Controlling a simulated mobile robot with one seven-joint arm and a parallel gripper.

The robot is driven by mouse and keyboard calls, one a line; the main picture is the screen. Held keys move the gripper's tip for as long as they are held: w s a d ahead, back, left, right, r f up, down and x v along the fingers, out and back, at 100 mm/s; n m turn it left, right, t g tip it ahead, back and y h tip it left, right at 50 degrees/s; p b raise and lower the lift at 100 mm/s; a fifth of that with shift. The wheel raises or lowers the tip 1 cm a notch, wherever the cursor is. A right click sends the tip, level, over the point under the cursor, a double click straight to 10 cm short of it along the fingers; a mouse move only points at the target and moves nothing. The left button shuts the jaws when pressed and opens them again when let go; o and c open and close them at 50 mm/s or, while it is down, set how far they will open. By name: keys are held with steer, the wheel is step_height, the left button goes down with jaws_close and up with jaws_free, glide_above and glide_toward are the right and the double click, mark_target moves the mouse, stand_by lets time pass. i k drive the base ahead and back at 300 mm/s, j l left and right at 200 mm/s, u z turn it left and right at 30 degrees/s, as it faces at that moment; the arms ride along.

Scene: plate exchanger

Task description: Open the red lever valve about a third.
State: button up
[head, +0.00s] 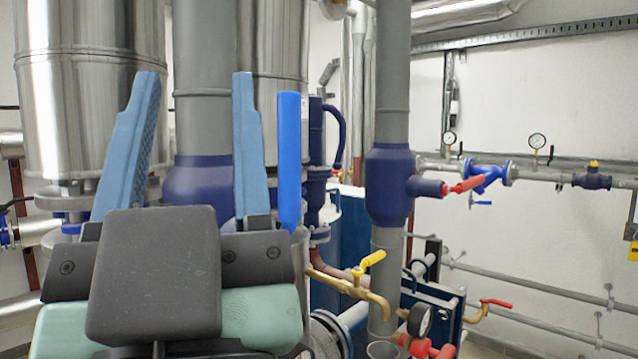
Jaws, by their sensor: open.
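Two red levers show on the right. One red lever (467,185) sits at the side stub of a dark blue valve body (390,185) on a vertical grey pipe. A smaller red lever (496,303) sits on a brass valve lower right. I cannot tell which one the task means. My gripper (196,88) is at the left, its two blue fingers pointing up and spread apart. It is empty and left of both red levers. The gripper hides part of the pipes and tanks behind it.
A long upright blue handle (289,160) appears just right of my right finger. A yellow lever (372,259) tops a brass tap. A pressure gauge (420,320) and red fittings sit low in the middle. Thin pipes run along the white wall (560,235).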

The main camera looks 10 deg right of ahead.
mark_target(460, 189)
steer(key=i+l+z, duration=0.25)
steer(key=l+z, duration=0.2)
steer(key=i+l+z, duration=0.25)
steer(key=z, duration=0.15)
steer(key=k+j+z, duration=0.2)
steer(key=j, duration=0.2)
steer(key=k+j+z, duration=0.15)
steer(key=j, duration=0.2)
steer(key=k+j+z, duration=0.2)
steer(key=k+j, duration=0.1)
steer(key=j, duration=0.05)
